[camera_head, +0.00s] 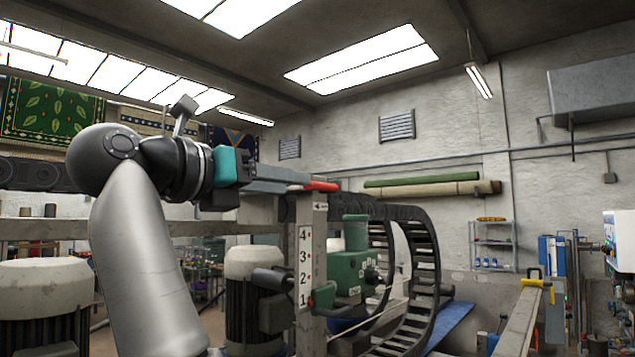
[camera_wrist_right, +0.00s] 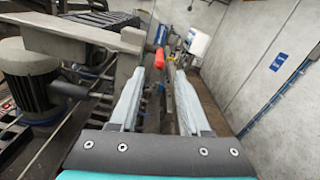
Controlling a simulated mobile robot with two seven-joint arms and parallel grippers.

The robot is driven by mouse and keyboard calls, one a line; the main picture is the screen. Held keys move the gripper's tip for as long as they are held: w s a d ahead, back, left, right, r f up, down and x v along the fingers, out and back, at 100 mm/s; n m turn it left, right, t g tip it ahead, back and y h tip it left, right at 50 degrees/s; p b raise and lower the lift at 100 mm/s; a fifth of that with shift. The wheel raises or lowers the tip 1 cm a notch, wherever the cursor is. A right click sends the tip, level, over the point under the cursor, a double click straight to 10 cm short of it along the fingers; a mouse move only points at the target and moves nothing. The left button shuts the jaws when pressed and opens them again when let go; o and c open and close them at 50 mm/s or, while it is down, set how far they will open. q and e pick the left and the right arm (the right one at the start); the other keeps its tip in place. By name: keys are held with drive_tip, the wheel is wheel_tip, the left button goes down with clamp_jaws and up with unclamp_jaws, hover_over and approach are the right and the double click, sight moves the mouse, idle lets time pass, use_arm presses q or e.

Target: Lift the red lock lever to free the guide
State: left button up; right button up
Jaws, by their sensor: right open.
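The red lock lever (camera_head: 322,186) sits at the top of a pale post with a number scale (camera_head: 304,265). In the right wrist view the lever (camera_wrist_right: 158,59) shows just beyond and between the fingertips. My right gripper (camera_head: 300,182) reaches in from the left at the lever's height. Its two grey fingers (camera_wrist_right: 160,74) are apart, with nothing held between them. Whether a finger touches the lever I cannot tell. A green guide unit (camera_head: 352,270) stands beside the post, partly behind it. My left gripper is out of view.
A black cable chain (camera_head: 425,260) curves down right of the post. A pale beam (camera_head: 520,320) with a yellow clamp (camera_head: 537,280) lies at the right. The space above the lever looks clear.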

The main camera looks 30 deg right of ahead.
sight(326, 188)
drive_tip(key=p+x, duration=0.1)
drive_tip(key=x, duration=0.6)
drive_tip(key=shift+p, duration=0.4)
drive_tip(key=shift+w+d, duration=0.25)
drive_tip(key=shift+d, duration=0.3)
drive_tip(key=shift+c, duration=0.2)
clamp_jaws()
